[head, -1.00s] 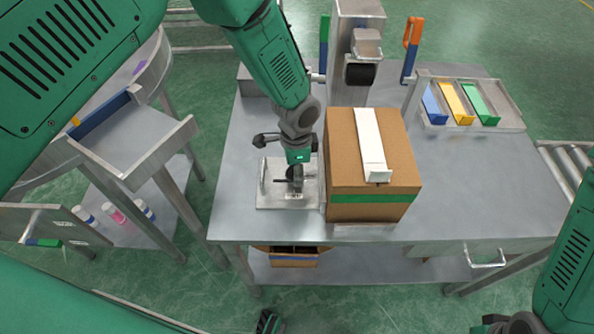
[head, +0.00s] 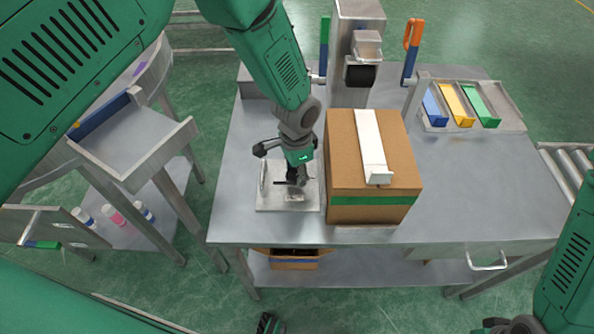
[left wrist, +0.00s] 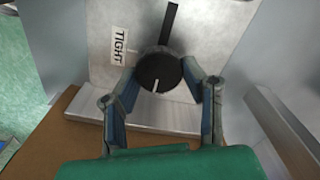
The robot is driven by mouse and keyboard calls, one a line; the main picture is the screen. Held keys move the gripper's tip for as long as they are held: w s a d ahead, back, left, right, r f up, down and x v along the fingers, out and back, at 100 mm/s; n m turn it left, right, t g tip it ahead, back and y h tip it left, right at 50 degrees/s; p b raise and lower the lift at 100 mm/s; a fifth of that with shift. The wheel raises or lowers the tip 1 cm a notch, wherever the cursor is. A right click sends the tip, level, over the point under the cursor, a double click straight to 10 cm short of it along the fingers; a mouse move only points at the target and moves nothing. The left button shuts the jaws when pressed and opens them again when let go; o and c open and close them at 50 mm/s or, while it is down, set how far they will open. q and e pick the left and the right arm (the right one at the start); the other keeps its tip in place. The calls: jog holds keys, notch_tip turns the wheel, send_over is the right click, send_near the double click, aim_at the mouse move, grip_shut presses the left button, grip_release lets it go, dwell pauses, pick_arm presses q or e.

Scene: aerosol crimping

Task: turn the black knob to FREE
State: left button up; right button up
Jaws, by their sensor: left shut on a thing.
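The round black knob (left wrist: 160,70) sits on a pale metal plate in the left wrist view, with a white line on its face pointing to the lower edge of the picture. A black bar (left wrist: 170,25) runs up from behind it. A white TIGHT label (left wrist: 118,46) is to its upper left. No FREE label is readable. My left gripper (left wrist: 160,85) is shut on the knob, one finger on each side. In the head view my left gripper (head: 297,178) is over the plate (head: 270,201) and hides most of the knob. My right gripper (head: 508,325) is only partly visible at the lower edge.
A cardboard box (head: 370,160) with a green band stands close to the right of the plate. Behind is a metal column (head: 345,100) and an orange-handled lever (head: 412,45). A tray with coloured strips (head: 500,120) is at the back right.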

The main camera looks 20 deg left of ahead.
aim_at(296, 173)
pick_arm(q)
jog(key=o, duration=1.1)
jog(key=shift+w+r, duration=0.15)
jog(key=shift+w, duration=0.05)
jog(key=shift+o, duration=0.2)
jog(key=shift+s, duration=0.1)
jog(key=shift+r, duration=0.1)
notch_tip(296, 173, up, 12)
jog(key=shift+f, duration=0.25)
